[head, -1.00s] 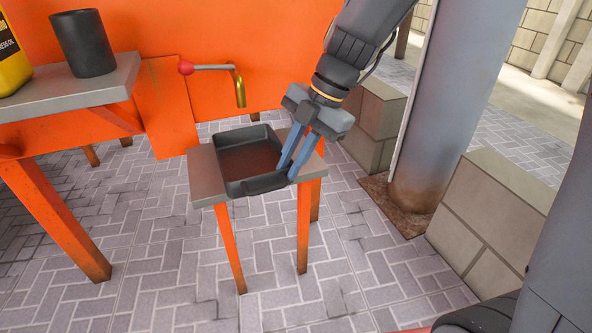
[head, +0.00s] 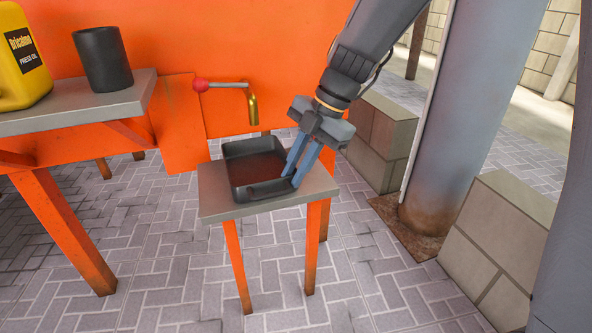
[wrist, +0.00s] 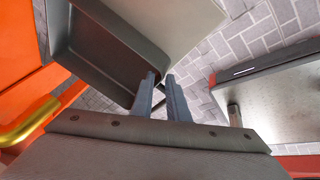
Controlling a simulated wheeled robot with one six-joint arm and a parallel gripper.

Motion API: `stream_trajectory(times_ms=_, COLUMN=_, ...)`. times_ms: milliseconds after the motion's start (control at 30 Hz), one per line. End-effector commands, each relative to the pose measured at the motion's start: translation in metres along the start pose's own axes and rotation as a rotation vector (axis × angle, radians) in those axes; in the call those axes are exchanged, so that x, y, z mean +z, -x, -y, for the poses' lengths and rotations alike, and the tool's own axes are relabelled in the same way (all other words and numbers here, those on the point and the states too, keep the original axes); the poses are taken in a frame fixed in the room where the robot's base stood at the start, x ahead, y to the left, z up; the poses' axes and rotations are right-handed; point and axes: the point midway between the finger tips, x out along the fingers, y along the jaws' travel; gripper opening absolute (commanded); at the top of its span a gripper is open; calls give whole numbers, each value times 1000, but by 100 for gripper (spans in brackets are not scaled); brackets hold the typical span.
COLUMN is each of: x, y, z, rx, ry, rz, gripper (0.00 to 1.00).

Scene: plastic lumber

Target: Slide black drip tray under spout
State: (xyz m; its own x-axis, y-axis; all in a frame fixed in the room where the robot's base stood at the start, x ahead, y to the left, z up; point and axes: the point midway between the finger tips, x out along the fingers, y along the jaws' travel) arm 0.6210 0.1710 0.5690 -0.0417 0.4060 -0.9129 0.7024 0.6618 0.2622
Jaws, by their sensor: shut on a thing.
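The black drip tray (head: 237,185) is a shallow, open box lying flat on a small stand (head: 320,190) with a grey top and orange legs. The brass spout (head: 252,110) points down from the orange machine; in the head view its tip appears just above the tray's back rim. I cannot tell the exact depth between them. My gripper (head: 293,170) is shut on the tray's right wall near the front corner. The wrist view shows the fingers (wrist: 161,82) at the tray's rim (wrist: 110,48), with the spout (wrist: 30,122) at left.
A red-knobbed lever (head: 200,85) is beside the spout. A grey shelf (head: 80,112) at left carries a black cup (head: 103,60) and a yellow oil can (head: 22,65). A metal column (head: 450,120) and block walls (head: 380,140) stand at right. Bare grey top shows in front of the tray.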

Motion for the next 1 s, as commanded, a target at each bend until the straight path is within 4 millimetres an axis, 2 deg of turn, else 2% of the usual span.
stream_trajectory(times_ms=367, x=2, y=-4, z=1, rx=1, ry=0, rz=1, gripper=0)
stream_trajectory(times_ms=400, x=1, y=-4, z=1, rx=1, ry=0, rz=1, gripper=21)
stream_trajectory(times_ms=500, x=1, y=-3, z=1, rx=1, ry=0, rz=1, gripper=36)
stream_trajectory(times_ms=700, x=1, y=-4, z=1, rx=1, ry=0, rz=0, gripper=36)
stream_trajectory(times_ms=800, x=1, y=-4, z=2, rx=-1, ry=0, rz=0, gripper=52)
stream_trajectory(times_ms=1000, x=1, y=-4, z=1, rx=0, ry=0, rz=0, gripper=52)
